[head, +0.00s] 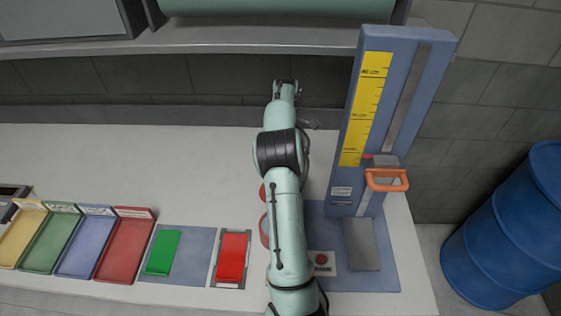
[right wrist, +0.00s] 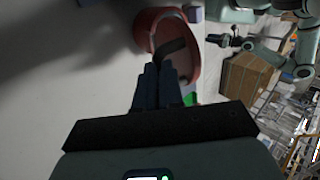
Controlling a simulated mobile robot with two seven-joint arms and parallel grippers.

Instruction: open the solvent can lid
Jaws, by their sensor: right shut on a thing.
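The red solvent can (head: 264,230) stands on the bench in the head view, mostly hidden behind my right arm. A smaller red round part (head: 262,193) shows just above it; I cannot tell whether this is the lid. In the right wrist view the can (right wrist: 143,32) shows as a red rounded body with a dark curved strip (right wrist: 176,50) across it. My right gripper (right wrist: 160,70) is shut at its near edge, on what looks like the lid, though the contact is unclear. In the head view this gripper is hidden. My left gripper (right wrist: 222,40) is far behind, small.
Right of my arm stands a blue column with a yellow scale (head: 366,105) and an orange handle (head: 387,180). Green (head: 162,252) and red (head: 232,257) blocks and coloured trays (head: 125,245) lie left. A blue drum (head: 505,230) stands far right. The back-left bench is clear.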

